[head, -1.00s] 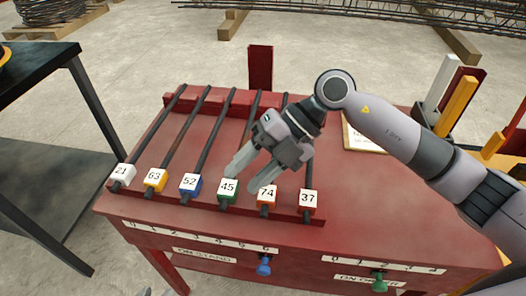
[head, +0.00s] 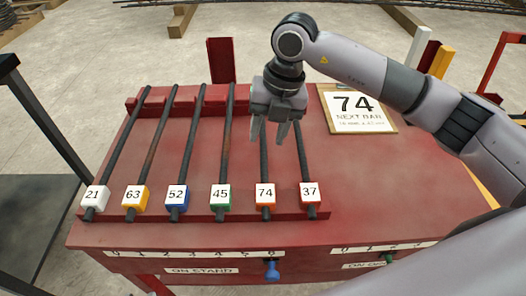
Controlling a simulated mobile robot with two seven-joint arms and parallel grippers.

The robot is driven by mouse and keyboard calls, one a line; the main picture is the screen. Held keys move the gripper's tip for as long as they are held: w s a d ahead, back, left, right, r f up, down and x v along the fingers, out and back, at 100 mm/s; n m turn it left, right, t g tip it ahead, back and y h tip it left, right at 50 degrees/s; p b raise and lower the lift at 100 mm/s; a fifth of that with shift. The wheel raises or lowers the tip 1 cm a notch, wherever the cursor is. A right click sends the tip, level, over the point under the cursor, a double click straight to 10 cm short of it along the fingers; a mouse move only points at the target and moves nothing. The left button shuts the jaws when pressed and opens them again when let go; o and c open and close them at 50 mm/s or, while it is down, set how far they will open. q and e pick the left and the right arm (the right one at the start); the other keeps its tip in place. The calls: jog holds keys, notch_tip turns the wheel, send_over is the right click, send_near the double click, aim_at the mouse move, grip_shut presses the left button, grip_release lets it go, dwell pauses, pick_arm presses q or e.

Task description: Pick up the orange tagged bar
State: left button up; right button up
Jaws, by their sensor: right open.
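The orange tagged bar (head: 265,165) lies on the red bench in a row of dark bars, with an orange tag block reading 74 (head: 265,195) at its near end. My right gripper (head: 268,138) is open, pointing down over the orange tagged bar's middle to upper part. Its fingers appear on either side of the bar in the picture; I cannot tell how far above it they are. The gripper hides the bar's far end. My left gripper is not in view.
Neighbouring bars carry a green tag 45 (head: 221,197) to the left and a white tag 37 (head: 309,194) to the right, both close. A sign reading 74 (head: 357,109) lies on the red bench (head: 400,190) at right.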

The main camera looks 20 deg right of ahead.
aim_at(264, 147)
jog(key=f, duration=0.3)
jog(key=shift+a+f, duration=0.3)
jog(key=shift+f, duration=0.05)
grip_shut()
jog(key=shift+w+r, duration=0.1)
jog(key=shift+r, duration=0.1)
dwell(0.8)
